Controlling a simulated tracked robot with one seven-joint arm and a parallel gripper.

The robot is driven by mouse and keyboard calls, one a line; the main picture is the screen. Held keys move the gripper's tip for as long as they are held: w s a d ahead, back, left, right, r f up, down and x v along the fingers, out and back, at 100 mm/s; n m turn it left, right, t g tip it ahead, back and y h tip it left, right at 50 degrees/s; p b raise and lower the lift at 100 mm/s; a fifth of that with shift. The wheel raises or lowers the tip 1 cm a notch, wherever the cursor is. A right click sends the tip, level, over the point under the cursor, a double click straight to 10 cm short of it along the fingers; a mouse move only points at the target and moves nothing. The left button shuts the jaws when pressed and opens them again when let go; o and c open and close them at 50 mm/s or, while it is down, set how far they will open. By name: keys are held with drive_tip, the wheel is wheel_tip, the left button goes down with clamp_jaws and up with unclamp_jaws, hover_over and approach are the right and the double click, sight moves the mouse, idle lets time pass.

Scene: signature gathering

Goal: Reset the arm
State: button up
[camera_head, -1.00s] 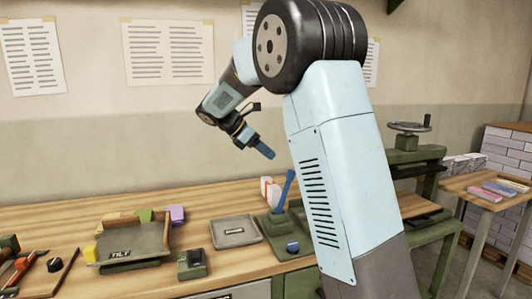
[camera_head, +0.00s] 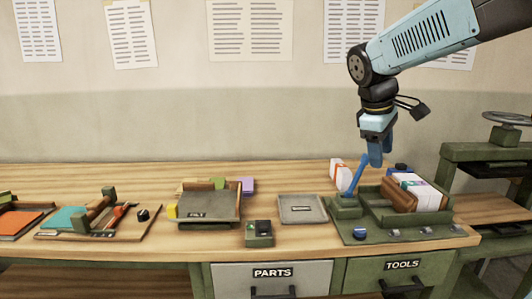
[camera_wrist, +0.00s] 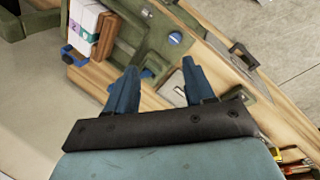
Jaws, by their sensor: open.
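My arm reaches in from the upper right in the head view, and its gripper (camera_head: 376,158) points down above the green fixture (camera_head: 375,232) at the right end of the bench. In the wrist view my gripper (camera_wrist: 159,72) has its two blue fingers apart with nothing seen held between them. A stack of white sheets in a brown holder (camera_head: 420,193) sits on the fixture's right part.
The wooden bench (camera_head: 120,172) carries a grey tray (camera_head: 302,208), a small green box (camera_head: 259,234) and a tilted tray (camera_head: 207,206). A red-and-white block (camera_head: 340,174) stands behind the lever. A green press (camera_head: 500,150) stands at right. The air left of my arm is clear.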

drive_tip(key=s+a+f+m+t+y, duration=0.1)
drive_tip(key=s+m, duration=0.3)
drive_tip(key=s, duration=0.4)
drive_tip(key=s+a+f+m+t+y, duration=0.2)
drive_tip(key=s+m, duration=0.3)
drive_tip(key=s, duration=0.3)
drive_tip(key=shift+f, duration=0.9)
drive_tip(key=shift+a, duration=0.1)
idle(0.6)
